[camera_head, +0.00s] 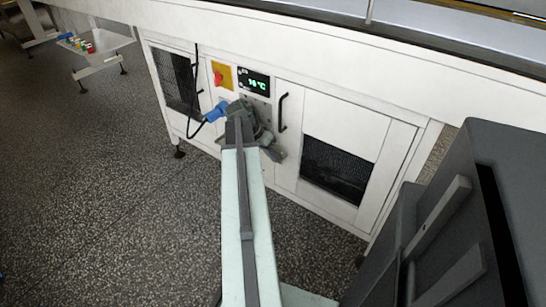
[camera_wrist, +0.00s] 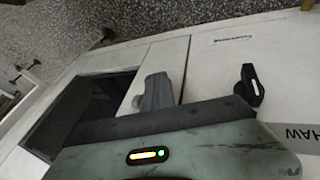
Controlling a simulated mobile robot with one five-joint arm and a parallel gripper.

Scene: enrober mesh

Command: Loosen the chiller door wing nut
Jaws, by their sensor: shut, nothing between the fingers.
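The white chiller door (camera_wrist: 210,75) fills the middle of the wrist view. A small black fitting (camera_wrist: 250,86), which looks like a wing nut or latch, stands on it near the right. My gripper (camera_wrist: 153,92) shows as one grey shape with its fingers together and nothing between them. It is left of the black fitting and apart from it in the picture. In the head view my gripper (camera_head: 276,153) is in front of the white cabinet (camera_head: 300,100), below the display. My arm hides part of the front, and I cannot make out the wing nut there.
A red knob on a yellow plate (camera_head: 221,76) and a green-lit display (camera_head: 254,83) are above the arm. A blue connector with a black cable (camera_head: 215,112) sits close left of the wrist. A black handle (camera_head: 282,112) sticks out at the right.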

